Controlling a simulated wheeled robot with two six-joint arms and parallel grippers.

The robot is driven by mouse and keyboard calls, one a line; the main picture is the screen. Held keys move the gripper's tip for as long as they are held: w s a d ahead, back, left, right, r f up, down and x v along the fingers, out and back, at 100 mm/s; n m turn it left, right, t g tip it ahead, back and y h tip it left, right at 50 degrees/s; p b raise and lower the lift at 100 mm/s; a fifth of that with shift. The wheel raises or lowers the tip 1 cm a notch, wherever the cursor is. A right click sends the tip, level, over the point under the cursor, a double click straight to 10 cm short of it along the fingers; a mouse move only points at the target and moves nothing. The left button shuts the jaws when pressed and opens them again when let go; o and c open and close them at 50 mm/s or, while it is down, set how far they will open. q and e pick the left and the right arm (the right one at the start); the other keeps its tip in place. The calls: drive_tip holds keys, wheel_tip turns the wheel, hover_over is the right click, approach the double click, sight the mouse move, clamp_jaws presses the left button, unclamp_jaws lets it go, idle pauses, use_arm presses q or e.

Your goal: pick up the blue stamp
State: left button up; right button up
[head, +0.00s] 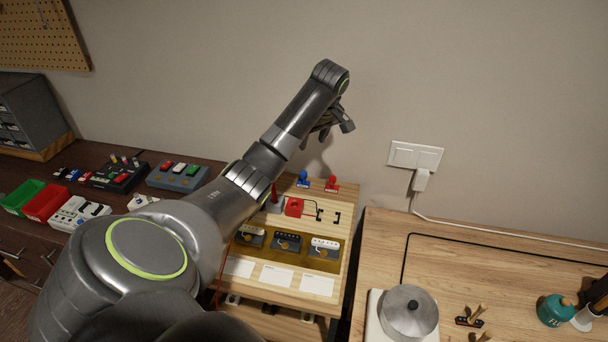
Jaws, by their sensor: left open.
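The blue stamp (303,179) stands upright at the back edge of the small light-wood bench, just left of a red stamp (332,183). My left gripper (338,130) is open and empty. It is raised in front of the wall, above and slightly right of the blue stamp, and apart from it. My left arm crosses the view from the lower left and hides part of the bench's left side. My right gripper is not in view.
A red ink pad (294,207) and grey pedal-like boxes (287,242) sit on the bench near the stamps. White cards lie in front. A dark table (95,151) with bins stands left; a wooden table (480,255) with a metal pot (409,310) stands right.

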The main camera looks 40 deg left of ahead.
use_arm(q)
wheel_tip(320, 180, down, 4)
drive_tip(key=w+b, duration=0.1)
drive_tip(key=b, duration=0.2)
drive_tip(key=p, duration=0.3)
hover_over(304, 173)
drive_tip(key=d, duration=0.2)
wheel_tip(304, 173, down, 6)
drive_tip(key=shift+s+a+f, duration=0.1)
drive_tip(key=shift+a, duration=0.05)
drive_tip(key=shift+a+f, duration=0.1)
drive_tip(key=shift+f, duration=0.15)
drive_tip(key=x, duration=0.3)
drive_tip(key=shift+s+a+f, duration=0.1)
drive_tip(key=shift+f, duration=0.05)
drive_tip(key=shift+a+f+p, duration=0.2)
drive_tip(key=shift+f+p, duration=0.1)
drive_tip(key=shift+f, duration=0.2)
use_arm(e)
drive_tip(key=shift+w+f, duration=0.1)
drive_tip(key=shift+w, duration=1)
use_arm(q)
drive_tip(key=shift+c, duration=0.5)
